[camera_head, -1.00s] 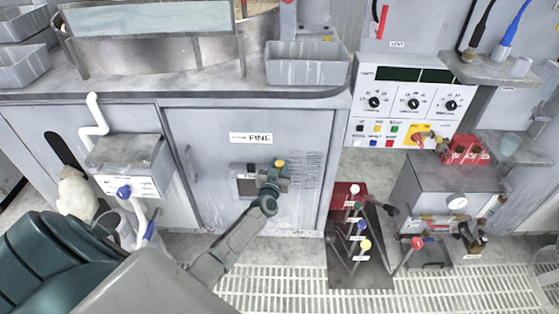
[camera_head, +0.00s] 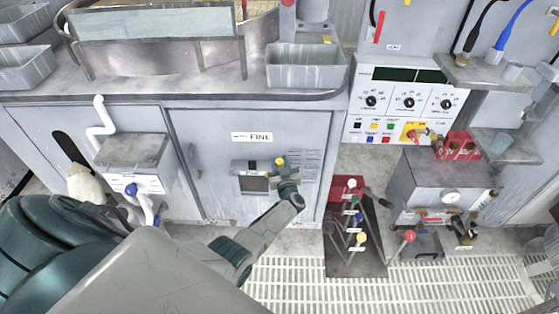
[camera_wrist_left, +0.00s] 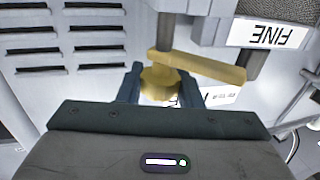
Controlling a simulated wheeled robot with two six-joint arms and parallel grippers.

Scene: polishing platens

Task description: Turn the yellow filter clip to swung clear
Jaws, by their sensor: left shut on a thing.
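The fingers partly hide the knob. My right gripper is not in view.
The cabinet door (camera_head: 215,160) has vent slots right of the clip. A counter with a grey bin (camera_head: 305,68) overhangs above. To the right stand a lever stand (camera_head: 345,255) with coloured knobs and a grey box (camera_head: 440,180) with a gauge. A valve box (camera_head: 135,160) is at left.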

